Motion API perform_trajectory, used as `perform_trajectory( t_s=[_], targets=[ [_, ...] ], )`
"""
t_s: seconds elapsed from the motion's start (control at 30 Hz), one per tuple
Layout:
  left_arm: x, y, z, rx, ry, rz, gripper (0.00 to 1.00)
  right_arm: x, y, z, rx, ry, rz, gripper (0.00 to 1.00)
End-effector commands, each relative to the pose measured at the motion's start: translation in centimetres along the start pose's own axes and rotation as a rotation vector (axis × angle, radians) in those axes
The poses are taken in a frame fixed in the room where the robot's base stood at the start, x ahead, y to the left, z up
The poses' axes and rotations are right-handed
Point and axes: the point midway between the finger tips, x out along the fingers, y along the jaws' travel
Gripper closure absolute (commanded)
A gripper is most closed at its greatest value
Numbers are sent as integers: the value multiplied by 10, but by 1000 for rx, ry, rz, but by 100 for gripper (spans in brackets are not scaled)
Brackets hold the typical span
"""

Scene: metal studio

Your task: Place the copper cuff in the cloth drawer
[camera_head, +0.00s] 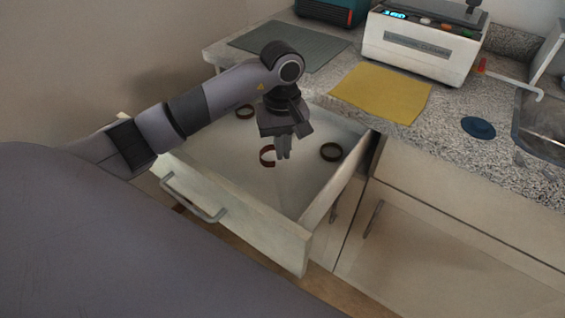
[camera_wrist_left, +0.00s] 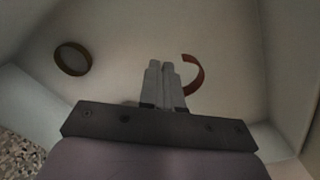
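The copper cuff (camera_head: 268,155) is a reddish, C-shaped open band inside the pulled-out drawer (camera_head: 235,222). It also shows in the left wrist view (camera_wrist_left: 196,76), just right of the fingertips, with part of it hidden behind them. My left gripper (camera_head: 284,155) points down inside the drawer, right beside the cuff. Its two fingers (camera_wrist_left: 165,66) are together, with nothing visible between them. The cuff looks to rest on the drawer floor; whether a finger touches it I cannot tell. My right gripper is in neither view.
Two dark closed rings lie in the drawer, one at the right (camera_head: 331,152) and one at the back (camera_head: 245,111). The counter above holds a yellow cloth (camera_head: 381,92), a grey-green mat (camera_head: 290,45), a white machine (camera_head: 424,45) and a blue disc (camera_head: 478,127). A metal sink is at right.

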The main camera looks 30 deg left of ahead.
Motion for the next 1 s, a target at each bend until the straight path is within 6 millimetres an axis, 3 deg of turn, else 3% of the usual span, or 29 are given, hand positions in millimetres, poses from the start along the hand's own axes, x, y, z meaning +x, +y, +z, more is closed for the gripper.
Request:
perform_trajectory(
  t_s=[0.23, 0.47, 0.87, 0.9, 0.93, 1.0],
  targets=[
    [19, 0, 0, 1, -2, 1, 100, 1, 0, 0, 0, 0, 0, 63],
    [51, 0, -1, 0, -2, 0, 100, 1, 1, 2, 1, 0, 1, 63],
    [57, 0, -2, 1, 2, 1, 100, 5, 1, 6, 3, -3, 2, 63],
    [55, 0, -2, 1, 1, 1, 84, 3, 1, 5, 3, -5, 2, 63],
    [55, 0, -2, 1, 1, 1, 74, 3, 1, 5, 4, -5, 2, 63],
    [55, 0, -2, 1, 1, 1, 71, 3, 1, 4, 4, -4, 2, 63]
  ],
)
